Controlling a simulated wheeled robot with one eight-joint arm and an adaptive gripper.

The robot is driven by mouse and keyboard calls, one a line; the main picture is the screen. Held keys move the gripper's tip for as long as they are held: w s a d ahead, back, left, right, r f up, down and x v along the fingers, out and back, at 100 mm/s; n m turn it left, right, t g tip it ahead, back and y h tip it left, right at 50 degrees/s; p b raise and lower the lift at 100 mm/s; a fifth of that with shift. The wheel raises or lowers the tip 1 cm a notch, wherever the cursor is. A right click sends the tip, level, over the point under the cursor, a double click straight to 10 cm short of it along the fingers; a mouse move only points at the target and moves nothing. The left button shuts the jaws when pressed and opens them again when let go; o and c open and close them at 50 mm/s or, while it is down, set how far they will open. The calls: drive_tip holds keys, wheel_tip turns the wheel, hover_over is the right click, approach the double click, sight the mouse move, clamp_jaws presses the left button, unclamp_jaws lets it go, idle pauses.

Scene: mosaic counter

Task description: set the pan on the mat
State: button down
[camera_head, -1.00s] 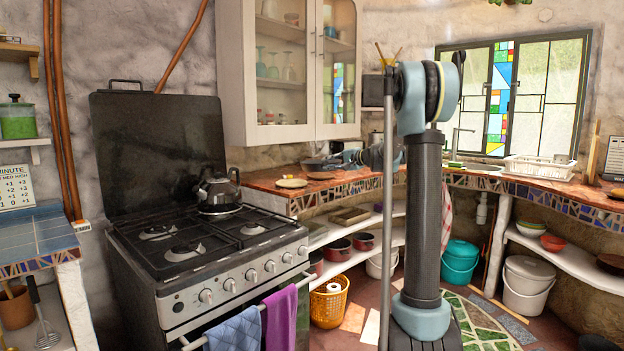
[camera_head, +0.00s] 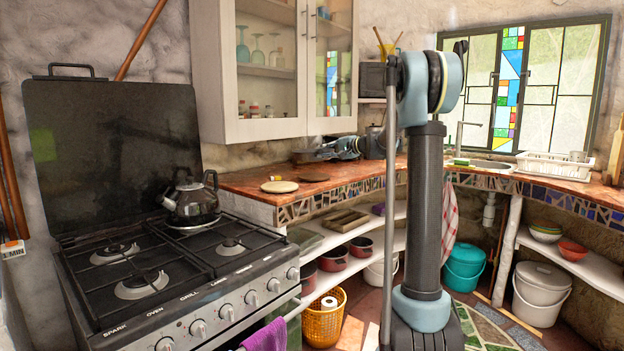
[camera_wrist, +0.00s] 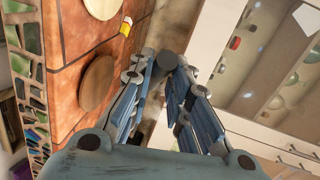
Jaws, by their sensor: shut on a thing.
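My gripper (camera_head: 346,147) is shut on a dark pan (camera_head: 306,157) over the back part of the counter, left of my arm column in the head view. The pan is small here and partly hidden by the gripper. In the wrist view my gripper (camera_wrist: 168,75) has its fingers closed together around a dark grey part. Two flat round discs lie on the counter: a pale one (camera_head: 280,186) and a brown one (camera_head: 315,177). I cannot tell which is the mat. The wrist view also shows the pale disc (camera_wrist: 102,8) and the brown disc (camera_wrist: 98,83), both left of my fingers.
The stove (camera_head: 150,290) with a kettle (camera_head: 191,203) stands left of the counter (camera_head: 243,181). A glass-door cabinet (camera_head: 270,75) hangs above the counter. A white dish rack (camera_head: 553,167) stands at the right.

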wheel_tip(320, 180, down, 10)
drive_tip(key=shift+w+t, duration=0.3)
drive_tip(key=shift+t, duration=0.1)
drive_tip(key=c, duration=1.5)
unclamp_jaws()
drive_tip(key=shift+a, duration=0.1)
